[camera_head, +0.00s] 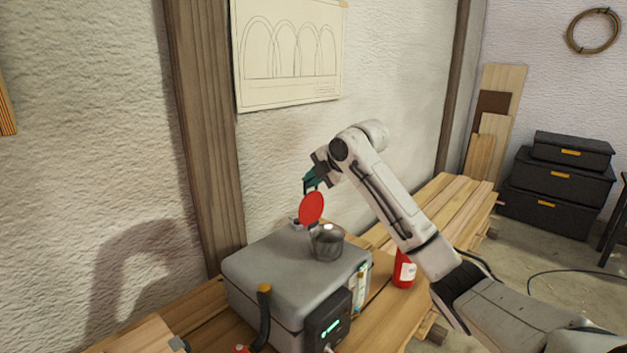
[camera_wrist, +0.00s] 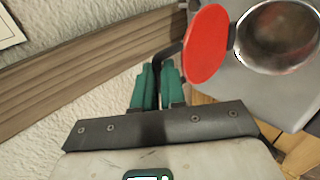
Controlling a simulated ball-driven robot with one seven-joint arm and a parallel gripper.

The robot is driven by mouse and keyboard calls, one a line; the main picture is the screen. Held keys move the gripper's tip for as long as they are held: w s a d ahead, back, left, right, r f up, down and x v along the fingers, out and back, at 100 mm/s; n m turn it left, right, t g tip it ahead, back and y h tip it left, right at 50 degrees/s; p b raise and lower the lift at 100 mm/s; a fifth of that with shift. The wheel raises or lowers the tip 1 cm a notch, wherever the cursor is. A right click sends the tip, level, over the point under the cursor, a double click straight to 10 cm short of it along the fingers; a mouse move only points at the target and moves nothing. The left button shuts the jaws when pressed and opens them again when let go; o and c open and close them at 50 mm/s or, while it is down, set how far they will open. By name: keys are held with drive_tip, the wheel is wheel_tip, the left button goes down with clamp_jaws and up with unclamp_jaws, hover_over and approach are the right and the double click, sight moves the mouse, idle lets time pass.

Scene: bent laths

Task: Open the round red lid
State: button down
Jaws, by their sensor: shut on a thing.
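The round red lid (camera_head: 312,208) stands nearly upright above the grey box, tipped up at the left of a round metal pot (camera_head: 327,245). The pot's mouth is uncovered. In the wrist view the lid (camera_wrist: 206,45) stands beside the open metal pot (camera_wrist: 278,38), and a thin dark bar runs from the lid to between my green fingers. My gripper (camera_head: 310,181) is at the lid's upper edge; in the wrist view my gripper (camera_wrist: 158,75) is shut on the lid's dark bar. The exact grip point is partly hidden by the fingers.
The grey box (camera_head: 275,265) sits on a wooden plank bench (camera_head: 190,310) against the wall. A dark pipe with a yellow top (camera_head: 264,305) stands at its front. A red bottle (camera_head: 404,270) stands right of the box, behind my arm. A wooden post (camera_head: 205,130) is close behind.

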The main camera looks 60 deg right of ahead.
drive_tip(key=shift+w+d+f, duration=0.15)
drive_tip(key=shift+w+d, duration=0.05)
drive_tip(key=shift+w, duration=0.5)
drive_tip(key=shift+w+d+f, duration=0.15)
drive_tip(key=shift+w, duration=0.5)
drive_tip(key=c, duration=0.8)
unclamp_jaws()
drive_tip(key=shift+c, duration=0.2)
drive_tip(key=p+v, duration=0.3)
drive_tip(key=v, duration=0.6)
drive_tip(key=shift+p, duration=0.4)
drive_tip(key=shift+r, duration=0.1)
drive_tip(key=s+a+r, duration=0.2)
drive_tip(key=s+a, duration=0.1)
drive_tip(key=s, duration=1)
drive_tip(key=shift+s+p, duration=0.3)
drive_tip(key=shift+p, duration=0.15)
